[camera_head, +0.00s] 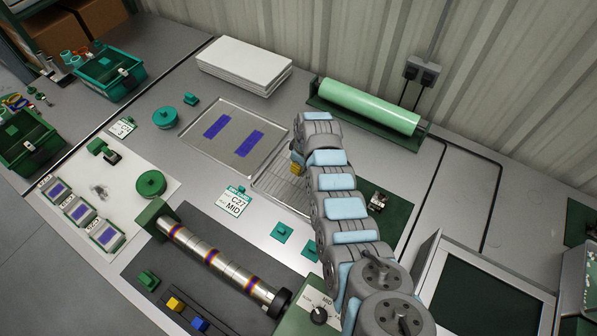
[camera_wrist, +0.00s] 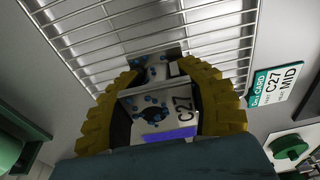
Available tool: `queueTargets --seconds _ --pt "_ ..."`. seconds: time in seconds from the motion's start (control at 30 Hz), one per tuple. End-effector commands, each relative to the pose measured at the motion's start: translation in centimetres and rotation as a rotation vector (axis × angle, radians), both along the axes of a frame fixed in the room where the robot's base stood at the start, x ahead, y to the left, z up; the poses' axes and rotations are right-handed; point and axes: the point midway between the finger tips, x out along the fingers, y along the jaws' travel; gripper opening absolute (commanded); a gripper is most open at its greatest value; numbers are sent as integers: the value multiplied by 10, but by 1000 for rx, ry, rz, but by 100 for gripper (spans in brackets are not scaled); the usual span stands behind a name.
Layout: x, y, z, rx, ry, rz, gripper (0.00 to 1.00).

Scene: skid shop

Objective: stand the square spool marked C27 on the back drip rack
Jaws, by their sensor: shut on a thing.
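My gripper (camera_wrist: 160,72) has yellow ribbed fingers shut on the square spool marked C27 (camera_wrist: 152,108), one finger on each side. The spool is pale grey with blue specks, a dark round hole and a purple patch by its lower edge. In the wrist view it is in front of the wire drip rack (camera_wrist: 88,38); I cannot tell whether it touches the wires. In the head view the rack (camera_head: 275,185) lies partly behind my arm. Only a yellow bit of my gripper (camera_head: 297,167) shows there, and the spool is hidden.
A tray with two purple strips (camera_head: 205,148) adjoins the rack. The C27 MID card (camera_head: 236,199) lies in front; it also shows in the wrist view (camera_wrist: 272,88). A green roller (camera_head: 368,105) and a white stack (camera_head: 243,62) stand behind. Several spools (camera_head: 80,213) sit at left.

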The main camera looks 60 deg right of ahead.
Motion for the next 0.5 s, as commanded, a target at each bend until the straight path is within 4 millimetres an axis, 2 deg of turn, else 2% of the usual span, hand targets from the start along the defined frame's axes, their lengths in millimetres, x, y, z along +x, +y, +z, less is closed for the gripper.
queueTargets --seconds 0.5 --pt "6 -2 -9 1 1 0 4"
